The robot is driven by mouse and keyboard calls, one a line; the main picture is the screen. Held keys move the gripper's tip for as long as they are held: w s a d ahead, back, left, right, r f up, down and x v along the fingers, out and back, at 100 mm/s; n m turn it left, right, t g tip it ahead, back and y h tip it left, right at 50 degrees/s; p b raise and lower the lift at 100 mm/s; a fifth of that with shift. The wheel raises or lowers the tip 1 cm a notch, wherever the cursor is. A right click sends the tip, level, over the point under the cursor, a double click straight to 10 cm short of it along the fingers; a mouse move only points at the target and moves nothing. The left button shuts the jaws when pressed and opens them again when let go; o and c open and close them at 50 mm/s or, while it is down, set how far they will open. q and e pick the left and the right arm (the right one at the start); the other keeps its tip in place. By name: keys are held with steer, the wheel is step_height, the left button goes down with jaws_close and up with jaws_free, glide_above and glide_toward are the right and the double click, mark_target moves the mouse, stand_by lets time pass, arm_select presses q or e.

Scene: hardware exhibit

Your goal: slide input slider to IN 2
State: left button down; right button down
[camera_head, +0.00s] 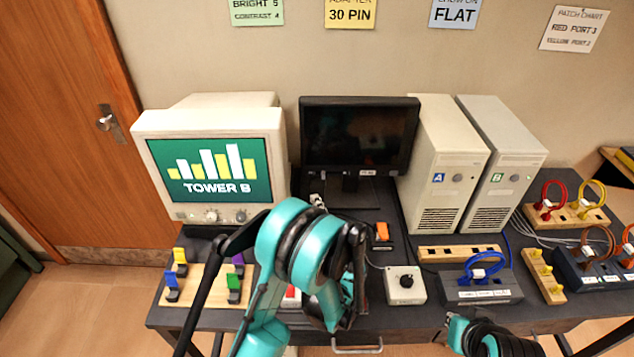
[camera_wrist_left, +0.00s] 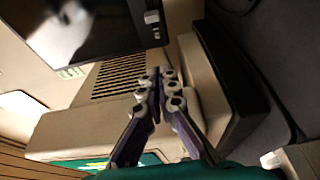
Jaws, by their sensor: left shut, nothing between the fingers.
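No input slider or IN 2 marking can be made out for certain. The black monitor (camera_head: 360,135) has a dark screen and a small pale label on its lower edge. In the left wrist view a small pale piece (camera_wrist_left: 152,17) sits on the edge of the black monitor (camera_wrist_left: 95,30); I cannot tell whether it is the slider. My left gripper (camera_head: 317,200) is between the beige monitor and the black one, partly hidden by my teal arm. In the wrist view its fingertips (camera_wrist_left: 158,78) are together and empty.
The beige monitor (camera_head: 143,128) showing TOWER B stands close on the left. Two beige towers, A (camera_head: 443,150) and B (camera_head: 510,150), stand right of the black monitor. A knob box (camera_head: 405,292) and a blue-cabled block (camera_head: 482,293) lie in front. My left arm hides the desk's middle.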

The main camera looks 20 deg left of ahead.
mark_target(315, 172)
arm_select(q)
steer(key=w+a, duration=0.1)
steer(key=w, duration=0.2)
steer(key=w+a+b, duration=0.1)
steer(key=w, duration=0.2)
steer(key=w+b, duration=0.1)
steer(key=w, duration=0.2)
steer(key=shift+a, duration=0.4)
steer(key=shift+w+d, duration=0.1)
steer(key=shift+d, duration=0.35)
